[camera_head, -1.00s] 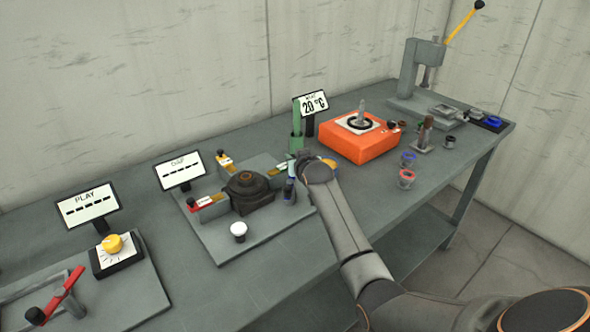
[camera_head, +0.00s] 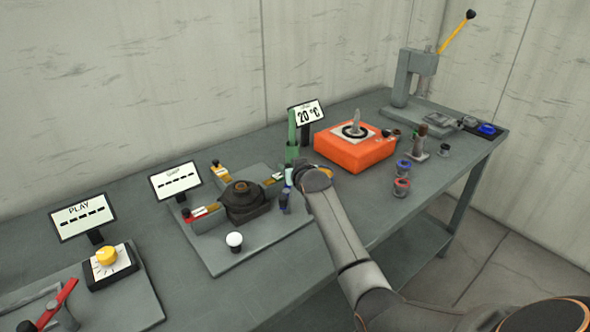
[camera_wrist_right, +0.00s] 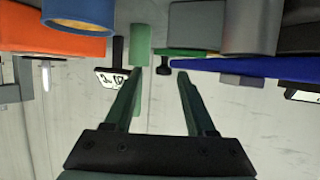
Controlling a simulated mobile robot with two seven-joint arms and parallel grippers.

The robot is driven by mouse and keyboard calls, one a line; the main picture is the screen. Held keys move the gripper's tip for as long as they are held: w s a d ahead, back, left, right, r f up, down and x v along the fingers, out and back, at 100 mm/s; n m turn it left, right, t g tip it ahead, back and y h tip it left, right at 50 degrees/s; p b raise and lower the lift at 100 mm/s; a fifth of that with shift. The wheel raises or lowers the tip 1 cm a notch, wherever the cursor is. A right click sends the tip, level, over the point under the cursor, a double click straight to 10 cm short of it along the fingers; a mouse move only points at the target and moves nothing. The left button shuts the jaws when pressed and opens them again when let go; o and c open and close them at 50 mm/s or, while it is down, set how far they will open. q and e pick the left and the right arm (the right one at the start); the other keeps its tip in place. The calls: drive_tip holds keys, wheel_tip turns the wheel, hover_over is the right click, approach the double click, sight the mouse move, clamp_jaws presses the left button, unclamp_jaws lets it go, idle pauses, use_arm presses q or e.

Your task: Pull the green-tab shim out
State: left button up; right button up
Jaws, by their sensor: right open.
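The green-tab shim (camera_head: 274,178) sits at the right side of the dark round jack (camera_head: 243,198), its tab pointing right. In the wrist view, which looks upside down, a green tab (camera_wrist_right: 180,52) with a small black knob shows beyond the fingertips. My right gripper (camera_wrist_right: 160,72) is open, with the black knob in line with the gap between its fingers. I cannot tell whether it touches the knob. In the head view my right gripper (camera_head: 298,178) is just right of the shim, its fingers largely hidden by my wrist. My left gripper is out of view.
A green upright block (camera_head: 292,136) stands just behind my gripper. A dark blue upright piece (camera_head: 285,201) stands close in front. The orange box (camera_head: 354,151) is to the right. Yellow-tab (camera_head: 221,170) and red-tab (camera_head: 198,213) shims and a white knob (camera_head: 234,240) are on the jack's other sides.

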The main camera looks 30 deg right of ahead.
drive_tip(key=v, duration=1.2)
drive_tip(key=shift+s, duration=0.2)
idle(0.4)
